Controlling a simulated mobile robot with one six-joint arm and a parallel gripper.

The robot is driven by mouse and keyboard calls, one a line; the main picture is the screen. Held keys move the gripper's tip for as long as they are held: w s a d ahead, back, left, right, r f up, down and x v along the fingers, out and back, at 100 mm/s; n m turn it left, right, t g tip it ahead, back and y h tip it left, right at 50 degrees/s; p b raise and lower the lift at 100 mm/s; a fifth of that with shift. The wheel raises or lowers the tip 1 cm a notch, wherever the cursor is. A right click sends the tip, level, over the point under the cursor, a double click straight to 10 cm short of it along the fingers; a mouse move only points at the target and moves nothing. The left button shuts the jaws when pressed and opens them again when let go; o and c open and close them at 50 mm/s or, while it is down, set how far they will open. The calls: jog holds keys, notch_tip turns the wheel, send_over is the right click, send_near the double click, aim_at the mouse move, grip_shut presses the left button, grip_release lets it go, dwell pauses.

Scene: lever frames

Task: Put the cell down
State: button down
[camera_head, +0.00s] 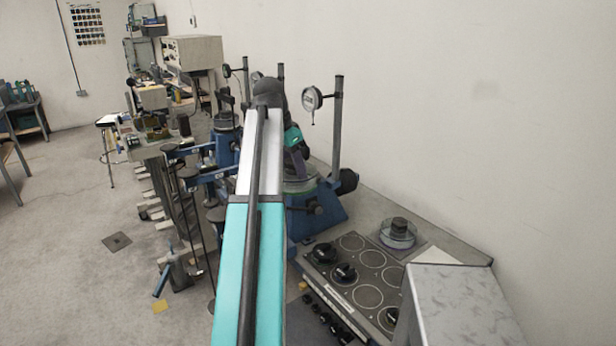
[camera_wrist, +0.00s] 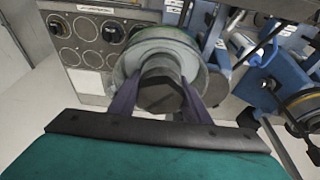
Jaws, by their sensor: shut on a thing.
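My gripper (camera_wrist: 160,100) has its two dark fingers closed on the sides of a dark, cylindrical knob in the wrist view. I take this knob to be the top of the cell (camera_wrist: 161,84). A pale greenish round body or dish (camera_wrist: 190,50) shows around and below the knob. I cannot tell whether it is part of the cell or whether it rests on something. In the head view my gripper (camera_head: 299,160) is over a blue machine (camera_head: 318,208) with a round, pale platform. My own arm hides much of that spot, and the held cell is not clear there.
A grey panel (camera_head: 352,243) with round recesses holds several black knobbed pieces at the lower right. A dial gauge on a post (camera_head: 312,99) rises close right of my gripper. More blue machines stand left.

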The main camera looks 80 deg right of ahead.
jog(key=shift+w+a, duration=0.1)
jog(key=shift+w, duration=0.2)
jog(key=shift+d, duration=0.65)
jog(key=shift+s+d+f+p, duration=0.15)
jog(key=shift+d+p, duration=0.55)
jog(key=shift+d, duration=1.55)
jog(key=shift+w+d+f+p, duration=0.1)
jog(key=shift+d+f+p, duration=0.4)
jog(key=shift+d, duration=1.7)
jog(key=shift+s+d+p, duration=0.1)
jog(key=shift+d+p, duration=0.75)
jog(key=shift+d, duration=1.4)
jog(key=shift+d, duration=0.15)
jog(key=shift+d, duration=0.5)
jog(key=shift+f+p, duration=1.1)
jog(key=shift+f, duration=0.7)
jog(key=shift+f, duration=0.15)
jog(key=c, duration=1)
grip_release()
